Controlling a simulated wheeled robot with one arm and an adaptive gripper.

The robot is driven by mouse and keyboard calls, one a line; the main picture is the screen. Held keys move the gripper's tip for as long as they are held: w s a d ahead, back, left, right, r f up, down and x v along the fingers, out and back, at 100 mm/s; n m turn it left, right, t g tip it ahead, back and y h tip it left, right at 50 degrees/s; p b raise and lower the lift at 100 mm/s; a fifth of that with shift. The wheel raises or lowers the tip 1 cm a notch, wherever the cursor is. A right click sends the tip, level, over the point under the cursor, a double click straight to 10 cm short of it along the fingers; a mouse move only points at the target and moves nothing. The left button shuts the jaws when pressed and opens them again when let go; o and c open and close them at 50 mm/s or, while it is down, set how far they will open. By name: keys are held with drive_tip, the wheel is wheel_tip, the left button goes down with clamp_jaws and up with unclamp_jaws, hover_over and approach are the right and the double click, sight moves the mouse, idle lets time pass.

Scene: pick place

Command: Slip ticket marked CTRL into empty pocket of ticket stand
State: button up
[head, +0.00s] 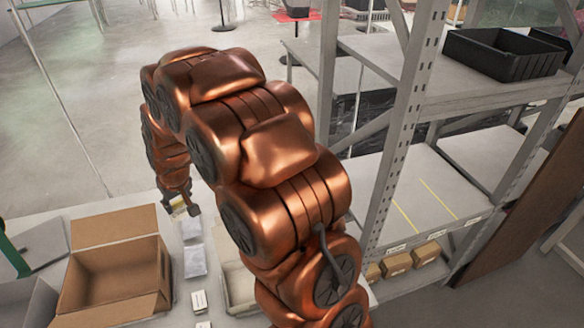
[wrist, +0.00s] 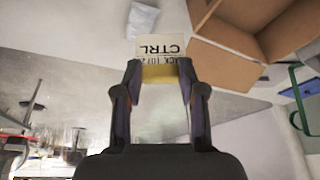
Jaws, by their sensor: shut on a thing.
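My gripper (wrist: 158,75) is shut on the CTRL ticket (wrist: 163,47), holding it at its yellow-edged end. The ticket is a pale card with black print that reads upside down in the wrist view, with a second line partly cut off by the fingers. In the head view my gripper (head: 184,208) is small, beyond the bend of my arm, over the far part of the work table. I cannot make out a ticket stand or its pockets in either view; my arm covers part of the table.
An open cardboard box (head: 88,232) stands left on the table (head: 128,201). White packets (head: 195,261) and small labelled white pieces (head: 199,301) lie right of it. A pale tray (head: 236,291) is partly behind my arm. A metal shelf (head: 398,130) with a black bin (head: 500,52) stands right.

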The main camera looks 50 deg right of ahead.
drive_tip(key=s+d+f+m+h+b, duration=0.1)
drive_tip(key=s+d+m+b, duration=0.2)
drive_tip(key=d, duration=0.9)
drive_tip(key=s+d+f+b, duration=0.1)
drive_tip(key=s+d+b, duration=0.3)
drive_tip(key=d, duration=0.7)
drive_tip(key=s+d+f+m+h+b, duration=0.1)
drive_tip(key=s+d+m+b, duration=0.2)
drive_tip(key=d, duration=0.9)
drive_tip(key=shift+n, duration=0.4)
drive_tip(key=shift+s+f+b, duration=0.2)
drive_tip(key=shift+f+b, duration=0.35)
drive_tip(key=shift+f, duration=0.9)
drive_tip(key=shift+s+f+b, duration=0.2)
drive_tip(key=shift+f+b, duration=0.3)
drive_tip(key=shift+f, duration=0.95)
drive_tip(key=shift+s+a+b, duration=0.15)
drive_tip(key=shift+b, duration=0.65)
drive_tip(key=shift+f+b, duration=1.65)
drive_tip(key=shift+f, duration=0.1)
